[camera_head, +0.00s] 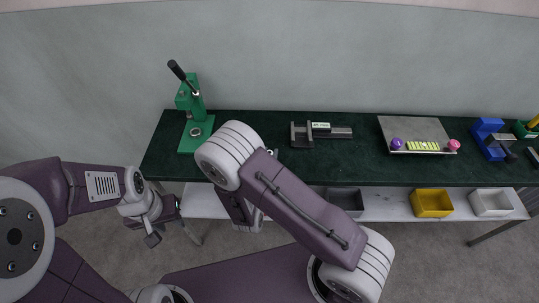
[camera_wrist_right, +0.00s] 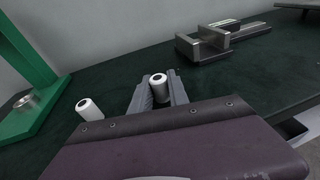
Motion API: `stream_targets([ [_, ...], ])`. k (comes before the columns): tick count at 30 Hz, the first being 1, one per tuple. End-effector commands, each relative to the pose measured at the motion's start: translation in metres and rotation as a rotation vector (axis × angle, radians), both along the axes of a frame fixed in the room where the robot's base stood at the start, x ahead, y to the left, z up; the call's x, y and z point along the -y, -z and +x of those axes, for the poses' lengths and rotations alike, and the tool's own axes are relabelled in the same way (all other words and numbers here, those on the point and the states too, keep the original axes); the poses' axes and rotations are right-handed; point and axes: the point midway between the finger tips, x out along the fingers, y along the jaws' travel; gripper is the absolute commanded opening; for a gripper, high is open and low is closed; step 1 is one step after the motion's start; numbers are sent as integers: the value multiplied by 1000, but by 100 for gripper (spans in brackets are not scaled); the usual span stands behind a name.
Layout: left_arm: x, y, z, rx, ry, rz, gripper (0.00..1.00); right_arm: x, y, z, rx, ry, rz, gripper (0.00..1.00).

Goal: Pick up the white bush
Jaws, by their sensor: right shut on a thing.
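In the right wrist view, my right gripper (camera_wrist_right: 160,92) is shut on a white bush (camera_wrist_right: 158,81), a short white cylinder with a dark hole in its top. I cannot tell if this bush still touches the table. A second white bush (camera_wrist_right: 88,109) stands on the dark green table to the left of the fingers, partly hidden at its base by my wrist. In the head view my right arm hides the bushes and most of the right gripper. My left gripper (camera_head: 166,224) hangs in front of the table, away from the bushes; its jaw opening is unclear.
A green press (camera_head: 197,131) stands left on the table (camera_head: 365,165). A grey vise-like fixture (camera_head: 301,134) lies right of my gripper. Farther right are a metal tray (camera_head: 415,128) and a blue device (camera_head: 487,136). Grey, yellow (camera_head: 431,204) and white bins sit on the lower shelf.

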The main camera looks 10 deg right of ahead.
Motion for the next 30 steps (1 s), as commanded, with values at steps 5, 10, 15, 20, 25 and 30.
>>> stream_targets([
  [5,0,-2,0,0,0,0,36,0,-7,0,2,0,1,0],
  [10,0,-8,0,0,0,0,36,0,-32,0,4,1,3,0],
  [15,0,-11,0,0,0,0,36,23,-56,-10,-1,5,-3,0],
  [20,0,-44,0,0,0,0,36,49,-83,-21,-6,4,-7,0],
  [25,0,-87,0,0,0,0,36,63,-94,-27,-5,4,-8,0],
  [30,0,-124,0,0,0,0,36,87,-107,-38,-7,7,-5,0],
])
